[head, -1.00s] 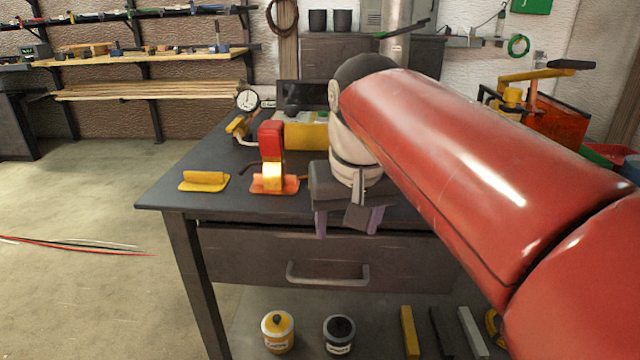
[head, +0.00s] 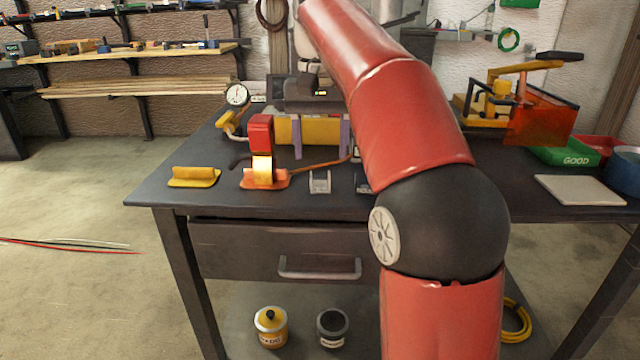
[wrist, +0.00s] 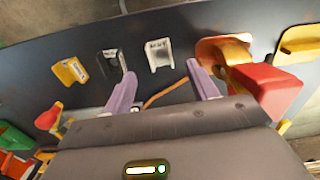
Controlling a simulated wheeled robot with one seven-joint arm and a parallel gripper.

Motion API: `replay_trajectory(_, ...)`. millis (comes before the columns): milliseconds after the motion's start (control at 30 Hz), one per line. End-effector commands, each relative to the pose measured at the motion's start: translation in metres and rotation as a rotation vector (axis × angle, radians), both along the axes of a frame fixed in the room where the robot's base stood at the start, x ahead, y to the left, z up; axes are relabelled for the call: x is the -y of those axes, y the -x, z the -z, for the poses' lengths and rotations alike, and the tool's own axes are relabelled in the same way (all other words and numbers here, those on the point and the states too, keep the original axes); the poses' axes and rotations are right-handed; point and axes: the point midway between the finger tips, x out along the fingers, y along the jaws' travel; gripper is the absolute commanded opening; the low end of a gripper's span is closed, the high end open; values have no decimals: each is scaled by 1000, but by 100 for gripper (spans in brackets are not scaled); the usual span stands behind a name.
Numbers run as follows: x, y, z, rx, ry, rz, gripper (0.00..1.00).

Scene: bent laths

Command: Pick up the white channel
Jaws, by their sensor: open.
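The white channel (head: 319,182) is a short U-shaped piece standing on the dark bench near its front edge. In the wrist view the white channel (wrist: 158,57) lies ahead, between the lines of my two fingers. My gripper (head: 322,143) is open and empty, its purple fingers wide apart. In the head view it appears above and behind the channel; I see no contact. In the wrist view my gripper (wrist: 161,68) frames the channel. A black channel (wrist: 110,65) and a yellow channel (wrist: 70,71) stand beside it; in the head view my arm hides most of these.
A red and orange fixture (head: 263,160) stands close left of the white channel, with an orange rod running behind the channel. A yellow bracket (head: 194,177) lies further left. A green GOOD bin (head: 562,156) and pale plate (head: 580,190) are at the right.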

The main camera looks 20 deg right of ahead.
Motion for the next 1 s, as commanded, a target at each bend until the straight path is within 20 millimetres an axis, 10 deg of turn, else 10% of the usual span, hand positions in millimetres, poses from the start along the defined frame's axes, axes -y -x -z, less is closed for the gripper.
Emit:
replay_trajectory(333, -1, 1, 47, 0, 0, 0, 58)
replay_trajectory(667, -1, 0, 53, 2, 0, 0, 58)
replay_trajectory(1000, -1, 0, 53, 2, 0, 0, 14)
